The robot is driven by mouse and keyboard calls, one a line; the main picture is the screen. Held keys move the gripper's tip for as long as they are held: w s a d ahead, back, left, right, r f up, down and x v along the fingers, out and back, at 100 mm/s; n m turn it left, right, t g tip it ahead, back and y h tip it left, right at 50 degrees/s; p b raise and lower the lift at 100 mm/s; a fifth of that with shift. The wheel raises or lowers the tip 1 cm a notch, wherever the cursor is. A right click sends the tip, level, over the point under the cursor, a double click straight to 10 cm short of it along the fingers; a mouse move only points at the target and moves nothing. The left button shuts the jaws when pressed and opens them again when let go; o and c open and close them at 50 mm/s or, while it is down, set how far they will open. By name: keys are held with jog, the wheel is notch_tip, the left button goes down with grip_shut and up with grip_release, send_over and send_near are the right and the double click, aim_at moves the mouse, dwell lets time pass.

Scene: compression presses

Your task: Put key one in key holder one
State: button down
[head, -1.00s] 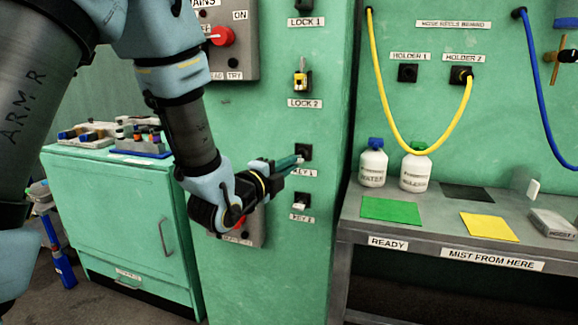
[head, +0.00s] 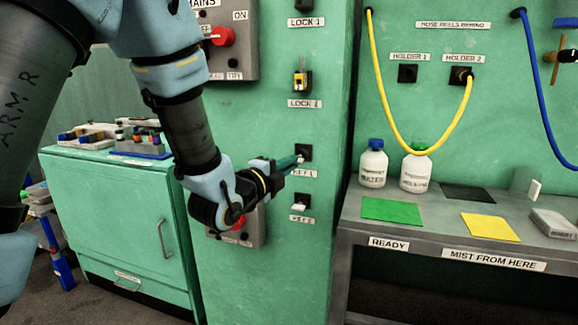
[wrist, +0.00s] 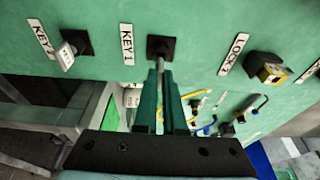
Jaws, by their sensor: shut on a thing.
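My gripper (head: 296,161) is at the green panel, its green fingers pointing at the black key holder one (head: 305,152) above the KEY 1 label. In the wrist view my gripper (wrist: 163,90) is shut on key one (wrist: 162,64), a thin grey shaft between the fingers. The shaft's far end meets the dark square of key holder one (wrist: 156,44). I cannot tell how deep it sits. The fingers hide the rest of the key.
Below, a white key (head: 299,207) sits in the KEY 2 holder. Above is LOCK 2 (head: 302,78) with a yellow part. A red-knobbed box (head: 250,232) is behind my wrist. A bench (head: 400,215) with bottles stands to the right.

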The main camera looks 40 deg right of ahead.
jog(key=shift+w+x, duration=0.15)
jog(key=shift+x, duration=0.45)
jog(key=shift+w+x, duration=0.15)
jog(key=shift+x, duration=0.45)
jog(key=c, duration=0.9)
grip_release()
jog(key=shift+a, duration=0.15)
jog(key=b+v, duration=0.9)
jog(key=v, duration=0.1)
jog(key=shift+s+a, duration=0.15)
jog(key=shift+a, duration=0.2)
